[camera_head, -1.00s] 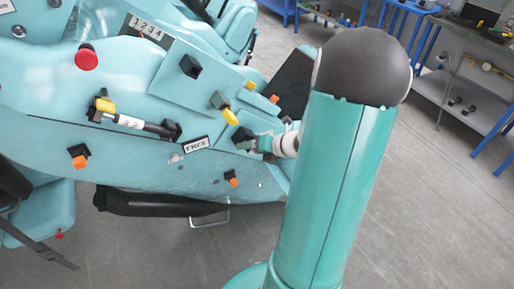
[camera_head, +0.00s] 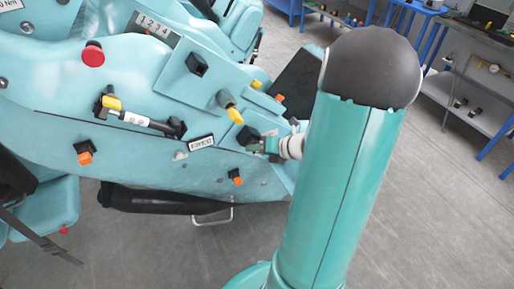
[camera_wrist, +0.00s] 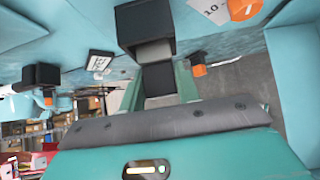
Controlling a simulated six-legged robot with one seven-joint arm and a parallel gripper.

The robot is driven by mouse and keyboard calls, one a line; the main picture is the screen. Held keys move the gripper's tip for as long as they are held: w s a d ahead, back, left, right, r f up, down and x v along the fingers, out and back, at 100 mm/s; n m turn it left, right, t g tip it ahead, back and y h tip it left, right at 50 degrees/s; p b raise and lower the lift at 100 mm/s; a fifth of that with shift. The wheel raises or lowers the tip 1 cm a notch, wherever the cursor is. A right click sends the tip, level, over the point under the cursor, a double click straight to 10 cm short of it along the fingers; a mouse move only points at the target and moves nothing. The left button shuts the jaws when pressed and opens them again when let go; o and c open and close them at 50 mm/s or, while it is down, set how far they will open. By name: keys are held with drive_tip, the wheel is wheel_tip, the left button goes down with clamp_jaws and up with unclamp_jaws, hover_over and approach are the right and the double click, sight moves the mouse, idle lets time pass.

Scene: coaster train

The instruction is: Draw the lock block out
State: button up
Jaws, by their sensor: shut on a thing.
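The lock block (camera_wrist: 155,52) shows in the wrist view as a grey face below a black square housing (camera_wrist: 145,20) on the blue car side. A dark part of it sits between the two green fingers. My gripper (camera_wrist: 158,85) is shut on this block. In the head view my gripper (camera_head: 268,146) reaches the car side from the right, by a black block-shaped part (camera_head: 248,136). My own arm hides part of the wrist there. How far the block stands out of its housing cannot be told.
A FREE label (camera_head: 201,143) lies left of the gripper. A yellow-tipped knob (camera_head: 230,107), an orange-tipped knob (camera_head: 236,178), a red button (camera_head: 93,54) and a yellow-ended lever (camera_head: 145,121) stick out of the car (camera_head: 50,110). Open floor (camera_head: 430,200) lies right.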

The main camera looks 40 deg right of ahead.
drive_tip(key=shift+s+a, duration=0.25)
drive_tip(key=shift+s, duration=0.6)
drive_tip(key=shift+s+a, duration=0.2)
drive_tip(key=shift+s, duration=0.65)
drive_tip(key=shift+s+a, duration=0.25)
drive_tip(key=shift+s, duration=0.6)
drive_tip(key=shift+s, duration=0.1)
drive_tip(key=shift+s+a, duration=0.3)
drive_tip(key=shift+s, duration=0.6)
drive_tip(key=shift+s+a, duration=0.25)
drive_tip(key=shift+s, duration=0.7)
drive_tip(key=shift+s+a, duration=0.3)
drive_tip(key=shift+s, duration=0.6)
